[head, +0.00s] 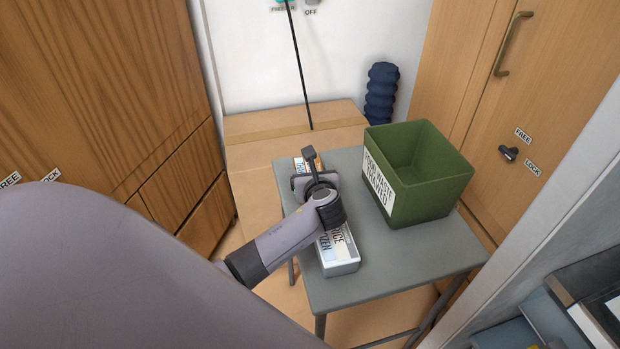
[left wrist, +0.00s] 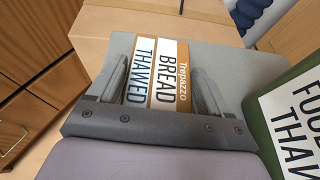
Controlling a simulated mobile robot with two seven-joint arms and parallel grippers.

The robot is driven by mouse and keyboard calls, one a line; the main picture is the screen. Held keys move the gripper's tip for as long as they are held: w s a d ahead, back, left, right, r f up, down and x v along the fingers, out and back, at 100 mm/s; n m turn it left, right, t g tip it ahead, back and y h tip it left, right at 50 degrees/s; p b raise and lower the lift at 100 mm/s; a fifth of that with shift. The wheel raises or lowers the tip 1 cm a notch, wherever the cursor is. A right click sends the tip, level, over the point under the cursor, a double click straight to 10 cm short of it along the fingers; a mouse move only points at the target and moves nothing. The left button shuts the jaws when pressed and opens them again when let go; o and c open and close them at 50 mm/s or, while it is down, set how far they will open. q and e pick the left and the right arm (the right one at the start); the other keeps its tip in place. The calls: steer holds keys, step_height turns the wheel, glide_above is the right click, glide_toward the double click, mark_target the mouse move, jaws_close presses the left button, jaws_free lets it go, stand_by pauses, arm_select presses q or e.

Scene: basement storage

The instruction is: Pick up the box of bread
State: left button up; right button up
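The box of bread (head: 299,164) lies on the grey table, mostly hidden behind my left gripper in the head view. In the left wrist view the box (left wrist: 168,62) shows a white and orange-brown face reading "BREAD THAWED". My left gripper (head: 314,168) is above the box. In the left wrist view its fingers (left wrist: 163,86) are apart, one on each side of the box, with a narrow gap showing beside the box. Whether the fingertips reach down past its top is hard to tell. My right gripper is not in view.
A white box labelled rice, frozen (head: 339,254) lies on the table (head: 400,266) nearer the front, beneath my left forearm. A large cardboard box (head: 260,125) is behind. The table's front right is clear.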

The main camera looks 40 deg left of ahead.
arm_select(q)
steer(key=c, duration=0.4)
steer(key=shift+r, duration=0.1)
steer(key=shift+r, duration=0.5)
step_height(320, 180, up, 19)
steer(key=p, duration=0.4)
steer(key=shift+p, duration=0.3)
